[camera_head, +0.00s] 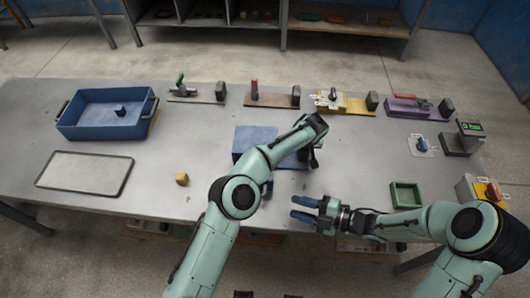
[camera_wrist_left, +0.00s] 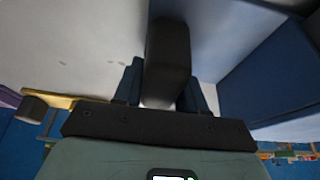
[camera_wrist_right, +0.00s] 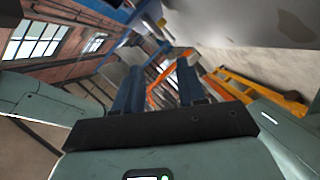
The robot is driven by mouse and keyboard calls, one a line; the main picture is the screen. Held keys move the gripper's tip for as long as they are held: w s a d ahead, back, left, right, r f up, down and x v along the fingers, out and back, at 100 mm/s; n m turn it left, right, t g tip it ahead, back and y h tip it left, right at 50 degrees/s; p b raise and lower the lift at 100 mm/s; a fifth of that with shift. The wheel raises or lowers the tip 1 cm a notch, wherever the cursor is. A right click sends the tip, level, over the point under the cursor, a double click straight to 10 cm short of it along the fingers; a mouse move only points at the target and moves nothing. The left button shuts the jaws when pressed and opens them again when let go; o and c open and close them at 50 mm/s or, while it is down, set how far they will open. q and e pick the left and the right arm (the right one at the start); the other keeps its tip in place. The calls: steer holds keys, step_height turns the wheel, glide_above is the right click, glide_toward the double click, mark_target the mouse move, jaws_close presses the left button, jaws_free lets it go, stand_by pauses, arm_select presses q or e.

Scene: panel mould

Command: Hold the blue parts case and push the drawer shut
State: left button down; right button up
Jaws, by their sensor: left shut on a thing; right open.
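The blue parts case (camera_head: 252,136) stands near the middle of the table, partly covered by my left arm. Its blue side also fills the right of the left wrist view (camera_wrist_left: 272,75). My left gripper (camera_head: 310,160) is at the case's right side. It is shut on a dark grey block (camera_wrist_left: 167,55); I cannot tell whether that block is part of the case. The drawer is not clearly visible; my left arm covers much of the case's front. My right gripper (camera_head: 303,209) is open and empty, in front of the case to its right, by the table's front edge.
A blue tray (camera_head: 85,130) with a small dark piece is at left, behind a flat framed panel (camera_head: 88,172). A green bin (camera_head: 405,195) is at right. Several fixtures line the back edge.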

stand_by(0.5)
steer(key=shift+w+a+f+n+y, duration=0.1)
steer(key=shift+a+f+n+y, duration=0.3)
steer(key=shift+a+f+n, duration=0.5)
steer(key=shift+w+a+f+n+t, duration=0.15)
steer(key=shift+a+n+t, duration=0.1)
steer(key=shift+a+n, duration=0.2)
steer(key=shift+a+f+n+t, duration=0.15)
steer(key=shift+a+n+t, duration=0.15)
steer(key=shift+n, duration=0.15)
steer(key=shift+y, duration=0.3)
steer(key=x, duration=1.2)
